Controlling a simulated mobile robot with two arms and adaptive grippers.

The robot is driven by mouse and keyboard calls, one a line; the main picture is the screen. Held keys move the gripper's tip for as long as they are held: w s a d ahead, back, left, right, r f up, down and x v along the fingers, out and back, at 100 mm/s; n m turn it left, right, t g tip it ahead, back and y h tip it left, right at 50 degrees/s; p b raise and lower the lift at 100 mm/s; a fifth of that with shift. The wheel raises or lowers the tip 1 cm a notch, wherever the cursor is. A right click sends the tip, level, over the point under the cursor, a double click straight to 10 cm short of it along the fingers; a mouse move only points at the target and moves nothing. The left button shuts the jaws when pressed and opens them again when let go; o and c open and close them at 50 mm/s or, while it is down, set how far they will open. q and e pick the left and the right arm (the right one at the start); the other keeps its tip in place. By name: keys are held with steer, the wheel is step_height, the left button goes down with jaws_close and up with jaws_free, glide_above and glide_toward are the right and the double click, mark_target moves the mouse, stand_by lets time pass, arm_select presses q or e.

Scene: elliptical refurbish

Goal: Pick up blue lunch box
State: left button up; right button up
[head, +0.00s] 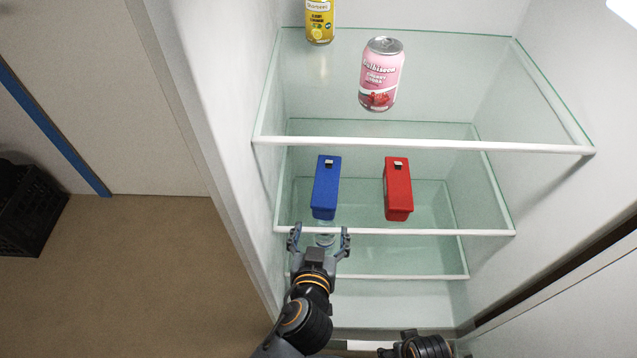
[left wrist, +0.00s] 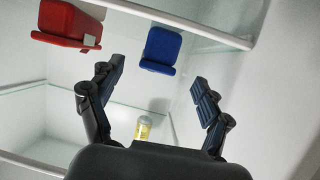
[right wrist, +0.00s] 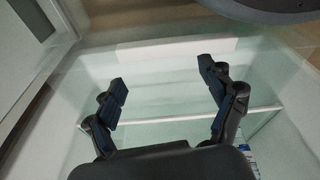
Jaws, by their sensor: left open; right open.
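The blue lunch box (head: 325,188) stands on a glass shelf of the open fridge, left of the red lunch box (head: 398,188). My left gripper (head: 319,232) is open and empty, just in front of and below the blue box in the head view. In the left wrist view the blue lunch box (left wrist: 161,50) lies beyond the fingertips of the left gripper (left wrist: 159,82), apart from them. The red lunch box (left wrist: 68,24) is at the upper left there. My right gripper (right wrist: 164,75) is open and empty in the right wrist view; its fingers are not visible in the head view.
A pink soda can (head: 381,75) and a yellow can (head: 320,20) stand on the upper shelf. White shelf front edges (head: 400,233) cross the fridge. The fridge's left wall (head: 215,120) is close to my left arm. A black crate (head: 28,212) is on the floor at left.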

mark_target(324, 213)
arm_select(q)
steer(key=x, duration=0.7)
steer(key=shift+b, duration=0.3)
steer(key=x, duration=0.4)
steer(key=shift+w, duration=0.7)
arm_select(e)
steer(key=r, duration=0.2)
steer(key=w+r, duration=0.1)
steer(key=shift+w+a+r, duration=0.1)
steer(key=shift+w+r, duration=0.1)
steer(key=shift+r, duration=0.2)
arm_select(q)
steer(key=shift+c, duration=0.2)
steer(key=shift+r, duration=0.1)
steer(key=c, duration=1.6)
steer(key=shift+o, duration=0.2)
steer(key=shift+r, duration=0.1)
